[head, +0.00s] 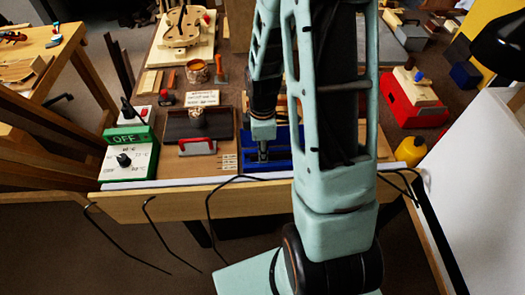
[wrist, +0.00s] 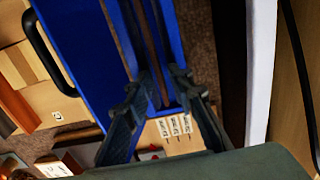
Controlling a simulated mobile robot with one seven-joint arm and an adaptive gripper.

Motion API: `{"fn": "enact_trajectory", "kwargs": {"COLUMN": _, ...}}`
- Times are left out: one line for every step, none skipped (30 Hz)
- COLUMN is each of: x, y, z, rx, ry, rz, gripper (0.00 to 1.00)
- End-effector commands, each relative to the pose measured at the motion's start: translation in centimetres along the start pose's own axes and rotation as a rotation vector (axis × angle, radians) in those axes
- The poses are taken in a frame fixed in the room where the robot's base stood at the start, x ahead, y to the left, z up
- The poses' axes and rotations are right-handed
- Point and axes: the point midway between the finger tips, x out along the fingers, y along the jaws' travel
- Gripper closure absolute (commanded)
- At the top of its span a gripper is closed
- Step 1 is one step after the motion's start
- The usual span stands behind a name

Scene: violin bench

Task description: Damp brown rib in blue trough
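The blue trough (head: 288,158) lies at the bench's front edge, partly hidden by my arm in the head view. In the wrist view its blue wall (wrist: 85,35) and dark lengthwise channel run up from between my fingers. My gripper (head: 263,150) points down into or just over the trough's left part. In the wrist view, my gripper (wrist: 164,80) has its fingertips apart, with a narrow gap. Thin dark brownish strips show along the channel, but I cannot tell whether one is the brown rib. I see nothing clearly held.
A dark tray (head: 173,128) with a red-handled tool is left of the trough. Small labels (head: 228,168) lie between them. A green control box (head: 128,158) reads OFF. A red block (head: 412,105) and a yellow bottle (head: 411,150) stand to the right.

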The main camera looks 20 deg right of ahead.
Motion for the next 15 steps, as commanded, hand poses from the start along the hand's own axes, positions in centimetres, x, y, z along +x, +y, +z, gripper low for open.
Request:
{"fn": "enact_trajectory", "kwargs": {"x": 0.0, "y": 0.0, "z": 0.0, "rx": 0.000, "ry": 0.000, "rz": 0.000, "gripper": 0.75}}
{"fn": "enact_trajectory", "kwargs": {"x": 0.0, "y": 0.0, "z": 0.0, "rx": 0.000, "ry": 0.000, "rz": 0.000, "gripper": 0.75}}
{"fn": "enact_trajectory", "kwargs": {"x": 0.0, "y": 0.0, "z": 0.0, "rx": 0.000, "ry": 0.000, "rz": 0.000, "gripper": 0.75}}
{"fn": "enact_trajectory", "kwargs": {"x": 0.0, "y": 0.0, "z": 0.0, "rx": 0.000, "ry": 0.000, "rz": 0.000, "gripper": 0.75}}
{"fn": "enact_trajectory", "kwargs": {"x": 0.0, "y": 0.0, "z": 0.0, "rx": 0.000, "ry": 0.000, "rz": 0.000, "gripper": 0.75}}
{"fn": "enact_trajectory", "kwargs": {"x": -0.1, "y": 0.0, "z": 0.0, "rx": 0.000, "ry": 0.000, "rz": 0.000, "gripper": 0.75}}
{"fn": "enact_trajectory", "kwargs": {"x": -0.2, "y": 0.0, "z": 0.0, "rx": 0.000, "ry": 0.000, "rz": 0.001, "gripper": 0.75}}
{"fn": "enact_trajectory", "kwargs": {"x": -0.4, "y": 0.1, "z": 0.0, "rx": 0.000, "ry": 0.000, "rz": 0.001, "gripper": 0.75}}
{"fn": "enact_trajectory", "kwargs": {"x": -0.7, "y": 0.1, "z": 0.0, "rx": 0.001, "ry": 0.001, "rz": 0.002, "gripper": 0.75}}
{"fn": "enact_trajectory", "kwargs": {"x": -1.0, "y": 0.1, "z": 0.0, "rx": 0.001, "ry": 0.001, "rz": 0.003, "gripper": 0.75}}
{"fn": "enact_trajectory", "kwargs": {"x": -1.3, "y": 0.1, "z": 0.0, "rx": 0.001, "ry": 0.001, "rz": 0.003, "gripper": 0.75}}
{"fn": "enact_trajectory", "kwargs": {"x": -1.9, "y": 0.1, "z": 0.0, "rx": 0.001, "ry": 0.001, "rz": 0.004, "gripper": 0.75}}
{"fn": "enact_trajectory", "kwargs": {"x": -2.4, "y": 0.1, "z": 0.0, "rx": 0.001, "ry": 0.001, "rz": 0.005, "gripper": 0.75}}
{"fn": "enact_trajectory", "kwargs": {"x": -2.9, "y": 0.1, "z": 0.0, "rx": 0.001, "ry": 0.001, "rz": 0.005, "gripper": 0.75}}
{"fn": "enact_trajectory", "kwargs": {"x": -3.6, "y": 0.2, "z": 0.0, "rx": 0.000, "ry": 0.001, "rz": 0.006, "gripper": 0.75}}
